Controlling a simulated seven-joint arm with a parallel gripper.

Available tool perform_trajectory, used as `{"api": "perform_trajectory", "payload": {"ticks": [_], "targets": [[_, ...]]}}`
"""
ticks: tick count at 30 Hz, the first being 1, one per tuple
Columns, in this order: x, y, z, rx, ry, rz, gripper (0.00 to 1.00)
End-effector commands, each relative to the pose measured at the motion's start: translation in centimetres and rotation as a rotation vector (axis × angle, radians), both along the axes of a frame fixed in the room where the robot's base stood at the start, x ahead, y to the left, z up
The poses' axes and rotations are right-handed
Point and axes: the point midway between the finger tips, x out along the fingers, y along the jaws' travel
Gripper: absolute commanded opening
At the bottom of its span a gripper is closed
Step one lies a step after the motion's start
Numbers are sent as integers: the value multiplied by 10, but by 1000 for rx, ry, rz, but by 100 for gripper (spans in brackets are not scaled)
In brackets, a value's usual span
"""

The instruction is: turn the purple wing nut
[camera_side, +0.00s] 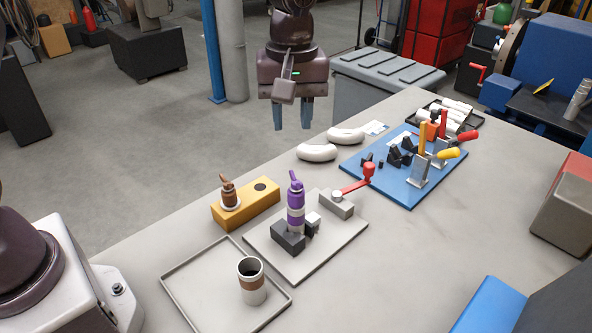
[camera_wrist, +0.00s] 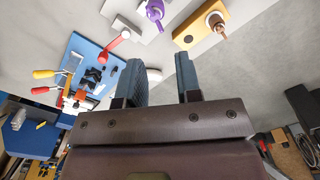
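The purple wing nut (camera_side: 296,192) stands upright in the dark clamp jaws (camera_side: 289,238) on a light grey plate (camera_side: 262,243). In the wrist view, part of the purple piece (camera_wrist: 155,11) shows at the top edge. My gripper (camera_side: 292,127) hangs above and behind the bench's far edge, well away from the purple piece. Its two blue-grey fingers are apart with nothing between them; they also show in the wrist view (camera_wrist: 160,65).
A red-handled lever (camera_side: 368,174) is on the same plate. A yellow block (camera_side: 262,205) with a brown wing-topped piece (camera_side: 228,192) stands to the left. A tray (camera_side: 200,308) with a cup (camera_side: 251,284) is in front. Toggle clamps stand on a blue board (camera_side: 408,195). White rounded objects (camera_side: 318,152) lie behind.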

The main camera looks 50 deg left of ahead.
Motion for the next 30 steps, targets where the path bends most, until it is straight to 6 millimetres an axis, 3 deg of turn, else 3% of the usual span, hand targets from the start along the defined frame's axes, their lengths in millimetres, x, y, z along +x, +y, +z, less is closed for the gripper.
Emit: {"api": "perform_trajectory", "payload": {"ticks": [4, 11, 14, 24, 30], "targets": [[11, -2, 15, -5, -22, 222, 32], [8, -1, 8, 1, -10, 341, 32], [8, -1, -5, 1, -8, 341, 32], [8, -1, -75, 2, -7, 340, 32], [8, -1, -104, 1, -8, 338, 32]]}}
